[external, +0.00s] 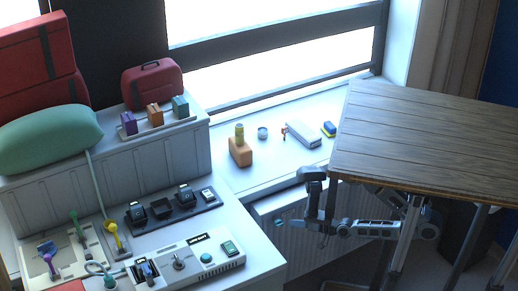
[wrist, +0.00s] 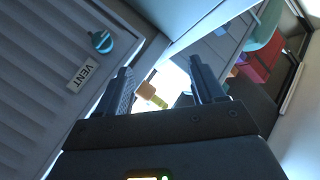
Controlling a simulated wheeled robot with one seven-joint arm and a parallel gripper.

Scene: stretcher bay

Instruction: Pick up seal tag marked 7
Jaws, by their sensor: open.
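My gripper (wrist: 159,70) is open, with its two dark fingers apart and nothing between them. In the external view it hangs low in front of the grooved panel under the window sill, left of the wooden table. I cannot make out a seal tag or a number 7 in either view. A teal round knob (wrist: 102,41) sits on the grooved panel, beside a label reading VENT (wrist: 83,77). The knob also shows at the panel in the external view (external: 280,222). Any small tag near it is too small to tell.
The sill holds an orange block (external: 241,152), a small blue cylinder (external: 262,133), a pale device (external: 302,134) and a blue-yellow block (external: 329,129). A wooden table (external: 430,140) stands right, over my arm. A white counter (external: 255,262) with devices stands left.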

